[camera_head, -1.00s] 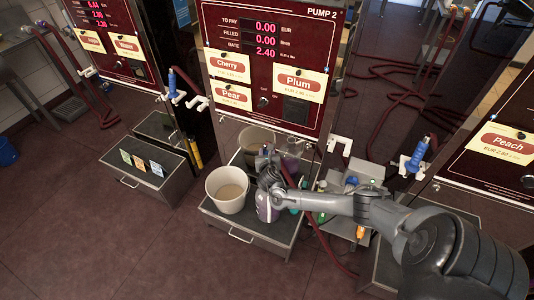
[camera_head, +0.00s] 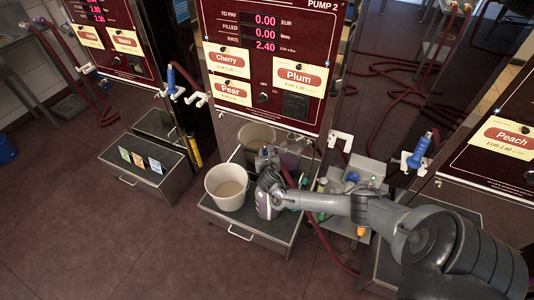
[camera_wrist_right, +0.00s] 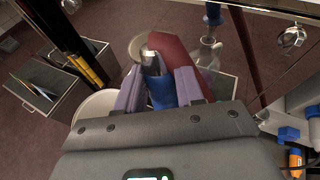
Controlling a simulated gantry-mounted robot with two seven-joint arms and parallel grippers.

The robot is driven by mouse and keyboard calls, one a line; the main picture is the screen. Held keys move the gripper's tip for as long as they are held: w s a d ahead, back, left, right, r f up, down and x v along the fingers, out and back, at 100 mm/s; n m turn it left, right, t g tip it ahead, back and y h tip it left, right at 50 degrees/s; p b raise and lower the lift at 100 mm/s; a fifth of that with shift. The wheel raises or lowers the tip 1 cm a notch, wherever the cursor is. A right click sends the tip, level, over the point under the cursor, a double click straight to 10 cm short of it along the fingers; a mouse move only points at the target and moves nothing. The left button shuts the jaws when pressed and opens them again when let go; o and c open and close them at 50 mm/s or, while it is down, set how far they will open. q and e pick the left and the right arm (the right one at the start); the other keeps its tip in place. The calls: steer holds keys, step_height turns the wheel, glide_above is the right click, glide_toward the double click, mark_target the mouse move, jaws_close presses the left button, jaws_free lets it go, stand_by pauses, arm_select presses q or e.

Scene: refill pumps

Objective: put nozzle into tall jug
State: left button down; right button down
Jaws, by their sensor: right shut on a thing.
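My right gripper (camera_head: 266,184) is over the pump's drawer top, just right of the cream bucket. In the right wrist view its two purple-grey fingers are shut on the nozzle (camera_wrist_right: 162,92), which has a blue body and a metal end. A purple-tinted jug (camera_head: 264,207) stands below the gripper and is partly hidden by it. A clear jug shape (camera_wrist_right: 207,52) with a blue part above it shows in the glossy panel, apparently as a reflection. I cannot tell whether the spout is inside the jug's mouth. My left gripper is not in view.
The cream bucket (camera_head: 229,189) stands close to the left of the jug. Pump 2's front panel (camera_head: 258,97) rises behind. A dark red hose (camera_wrist_right: 242,45) runs near the gripper. A grey box with coloured items (camera_head: 350,185) is to the right. Floor at front left is clear.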

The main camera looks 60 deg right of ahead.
steer(key=shift+f+b, duration=0.85)
steer(key=shift+f, duration=0.7)
steer(key=shift+f+b, duration=0.5)
steer(key=shift+f, duration=0.25)
steer(key=c, duration=0.6)
jaws_free()
steer(key=shift+a, duration=0.1)
